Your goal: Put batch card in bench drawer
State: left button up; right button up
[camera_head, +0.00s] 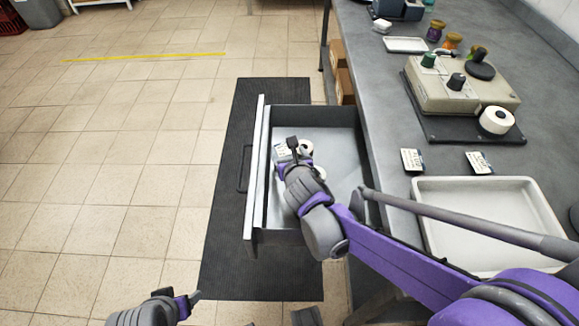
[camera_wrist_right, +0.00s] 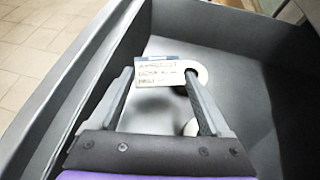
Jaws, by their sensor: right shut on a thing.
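The bench drawer (camera_head: 345,170) is pulled open beneath the bench, its front panel facing left. My right gripper (camera_head: 291,153) reaches down into the drawer. It is shut on the batch card (camera_head: 282,152), a small white card with a dark blue band and writing. In the right wrist view the card (camera_wrist_right: 162,73) sits between the fingertips, over the drawer's inside, partly covering a white roll behind it. Whether the card touches the drawer floor or the roll, I cannot tell. My left gripper (camera_head: 180,299) is low at the left, away from the drawer; its jaw opening is unclear.
White rolls (camera_head: 305,147) lie in the drawer near my right gripper. On the bench are two dark-and-white cards (camera_head: 412,160), a white tray (camera_head: 475,187), and a beige device (camera_head: 455,92) on a dark mat. A black floor mat (camera_head: 225,230) lies below the drawer.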

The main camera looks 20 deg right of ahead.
aim_at(286, 157)
notch_tip(286, 157, down, 4)
jog(key=shift+f+b, duration=0.2)
jog(key=shift+b, duration=0.45)
jog(key=shift+f, duration=0.4)
grip_shut()
jog(key=o, duration=1.2)
grip_release()
jog(key=shift+r, duration=0.1)
jog(key=p+v, duration=0.3)
jog(key=v, duration=0.9)
